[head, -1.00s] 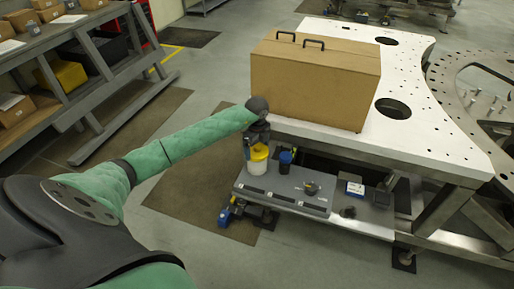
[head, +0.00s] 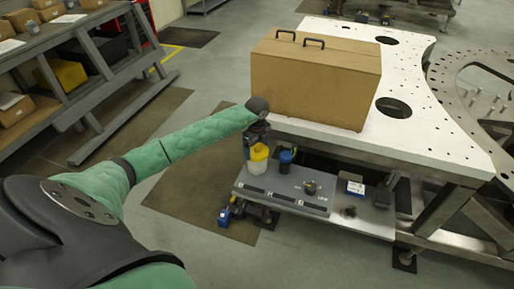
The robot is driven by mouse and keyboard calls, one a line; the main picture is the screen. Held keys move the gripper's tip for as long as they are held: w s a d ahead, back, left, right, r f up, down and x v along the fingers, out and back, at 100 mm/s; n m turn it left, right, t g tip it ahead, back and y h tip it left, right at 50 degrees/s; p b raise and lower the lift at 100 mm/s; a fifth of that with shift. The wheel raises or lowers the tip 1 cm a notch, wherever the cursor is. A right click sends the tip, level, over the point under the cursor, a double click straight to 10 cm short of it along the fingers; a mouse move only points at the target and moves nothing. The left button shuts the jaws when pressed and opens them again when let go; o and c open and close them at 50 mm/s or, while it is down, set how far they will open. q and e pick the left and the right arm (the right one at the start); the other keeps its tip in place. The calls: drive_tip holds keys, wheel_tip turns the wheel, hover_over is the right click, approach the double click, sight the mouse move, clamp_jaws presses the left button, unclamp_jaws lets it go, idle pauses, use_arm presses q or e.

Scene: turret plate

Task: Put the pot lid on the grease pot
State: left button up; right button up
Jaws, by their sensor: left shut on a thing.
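The grease pot (head: 257,167) is a small white pot standing at the left end of the grey lower shelf. The yellow pot lid (head: 259,152) is at its top, under my left gripper. I cannot tell whether the lid rests fully on the rim or is a little above it. My left gripper (head: 258,143) points down from the end of the green-sleeved arm and is shut on the lid. Its fingertips are small and dark, partly hidden by the wrist. My right gripper is not in view.
The grey shelf (head: 290,198) also holds a dark blue-capped container (head: 285,160) just right of the pot, a small fitting (head: 311,187) and a blue-white box (head: 355,188). Above it is the white turret plate (head: 430,142) with a large cardboard box (head: 315,82) close to my wrist.

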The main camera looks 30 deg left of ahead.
use_arm(q)
drive_tip(key=shift+f+b, duration=0.5)
drive_tip(key=shift+f, duration=0.15)
idle(0.8)
drive_tip(key=o, duration=0.7)
drive_tip(key=shift+o, duration=0.2)
drive_tip(key=shift+r, duration=0.15)
drive_tip(key=shift+r+p, duration=1.55)
drive_tip(key=shift+r, duration=1.8)
